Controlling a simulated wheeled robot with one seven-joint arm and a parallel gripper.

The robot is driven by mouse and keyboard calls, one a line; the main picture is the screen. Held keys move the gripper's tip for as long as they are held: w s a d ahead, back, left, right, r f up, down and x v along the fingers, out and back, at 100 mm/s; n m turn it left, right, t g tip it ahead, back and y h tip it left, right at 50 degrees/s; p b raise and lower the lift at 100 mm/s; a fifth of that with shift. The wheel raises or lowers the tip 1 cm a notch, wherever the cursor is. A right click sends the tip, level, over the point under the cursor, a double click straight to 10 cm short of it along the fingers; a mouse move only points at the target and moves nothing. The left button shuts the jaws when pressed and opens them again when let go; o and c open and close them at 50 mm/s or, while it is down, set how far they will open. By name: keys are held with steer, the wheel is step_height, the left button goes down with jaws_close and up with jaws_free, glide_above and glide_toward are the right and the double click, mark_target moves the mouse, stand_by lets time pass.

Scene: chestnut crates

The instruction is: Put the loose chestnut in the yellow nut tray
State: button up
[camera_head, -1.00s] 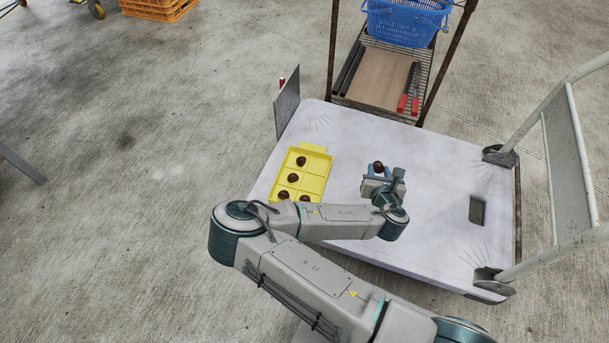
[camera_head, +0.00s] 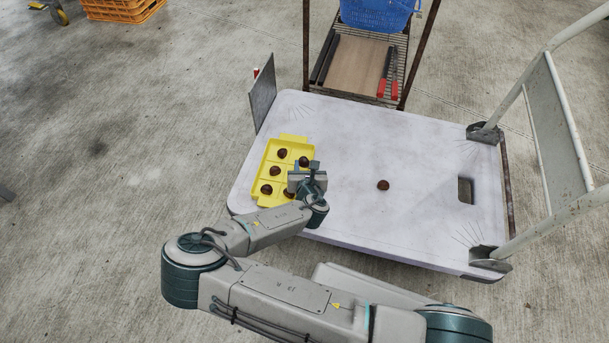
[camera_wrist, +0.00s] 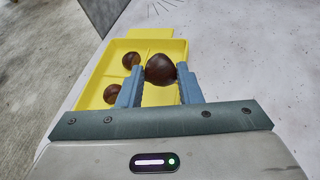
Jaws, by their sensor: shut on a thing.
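My gripper (camera_head: 304,169) is shut on a dark brown chestnut (camera_head: 304,161). In the wrist view the held chestnut (camera_wrist: 160,69) sits between the blue-grey fingertips (camera_wrist: 158,84). It is over the right side of the yellow nut tray (camera_head: 295,138); its exact height above the tray is hard to tell. The tray's compartments hold several chestnuts, one in the far left compartment (camera_head: 282,154), one in the middle left (camera_head: 275,171), one in the near left (camera_head: 266,189). Another at the near right is partly hidden by my gripper. One more chestnut (camera_head: 383,185) lies on the white platform, right of the tray.
The white platform (camera_head: 340,130) is a cart deck with a metal handle (camera_head: 560,130) at right. A grey upright panel (camera_head: 263,103) stands at its far left edge. Behind is a rack with a blue basket (camera_head: 378,14) and red-handled tool (camera_head: 387,89). The deck's middle is mostly clear.

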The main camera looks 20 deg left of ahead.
steer(key=shift+f+b, duration=0.95)
steer(key=shift+f, duration=0.95)
steer(key=shift+f+b, duration=0.4)
steer(key=shift+f, duration=0.05)
steer(key=o, duration=1)
steer(key=shift+c, duration=0.2)
